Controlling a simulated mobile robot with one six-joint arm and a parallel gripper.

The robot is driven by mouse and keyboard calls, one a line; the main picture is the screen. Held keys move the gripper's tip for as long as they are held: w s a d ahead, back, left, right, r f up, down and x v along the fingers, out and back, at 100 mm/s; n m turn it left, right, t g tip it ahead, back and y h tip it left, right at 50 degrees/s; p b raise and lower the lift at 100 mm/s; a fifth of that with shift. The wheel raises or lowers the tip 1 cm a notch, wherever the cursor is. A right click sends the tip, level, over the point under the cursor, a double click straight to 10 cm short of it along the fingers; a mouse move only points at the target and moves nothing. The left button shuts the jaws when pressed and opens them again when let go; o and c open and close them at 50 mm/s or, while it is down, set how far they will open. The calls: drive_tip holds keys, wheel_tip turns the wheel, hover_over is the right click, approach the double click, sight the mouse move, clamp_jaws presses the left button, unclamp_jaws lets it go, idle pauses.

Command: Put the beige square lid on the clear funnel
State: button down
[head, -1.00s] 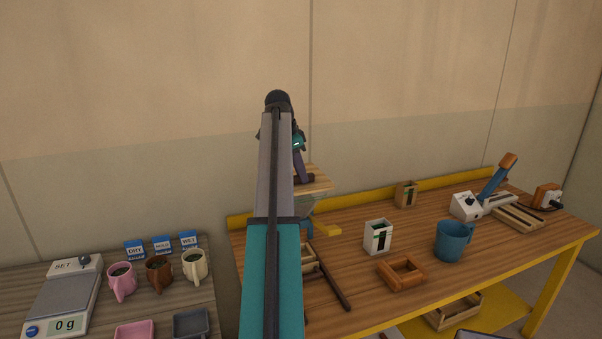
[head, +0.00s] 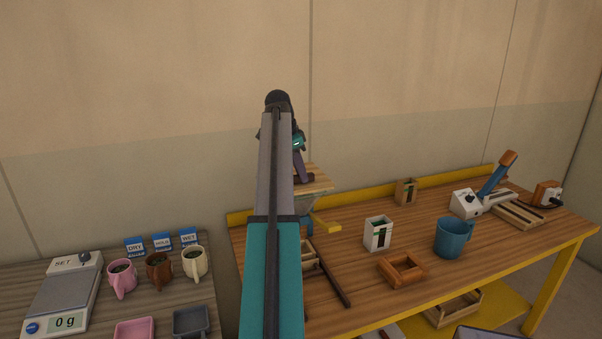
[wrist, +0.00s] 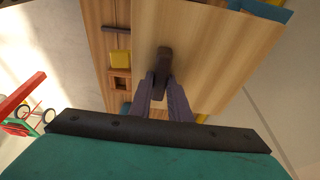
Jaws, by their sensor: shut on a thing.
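The beige square lid (head: 319,181) is a light wooden board with a dark knob, partly hidden by my arm in the head view. In the wrist view the lid (wrist: 218,55) fills the upper middle. My gripper (wrist: 162,85) is shut on its dark knob; in the head view my gripper (head: 301,172) stands over the lid. The clear funnel (head: 309,207) shows just beneath the lid, mostly hidden by the lid and my arm. The lid looks about level; I cannot tell whether it touches the funnel's rim.
The wooden bench (head: 345,251) has a yellow edge. A white-and-green box (head: 378,234), a wooden frame (head: 402,270), a blue mug (head: 450,239) and a sealer-like device (head: 467,203) stand to the right. A scale (head: 65,294) and several mugs are on the left table.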

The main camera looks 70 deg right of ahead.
drive_tip(key=c, duration=1.6)
unclamp_jaws()
drive_tip(key=shift+o, duration=0.2)
drive_tip(key=shift+r, duration=0.1)
drive_tip(key=v, duration=1.3)
drive_tip(key=shift+r+b, duration=0.3)
drive_tip(key=shift+w, duration=0.1)
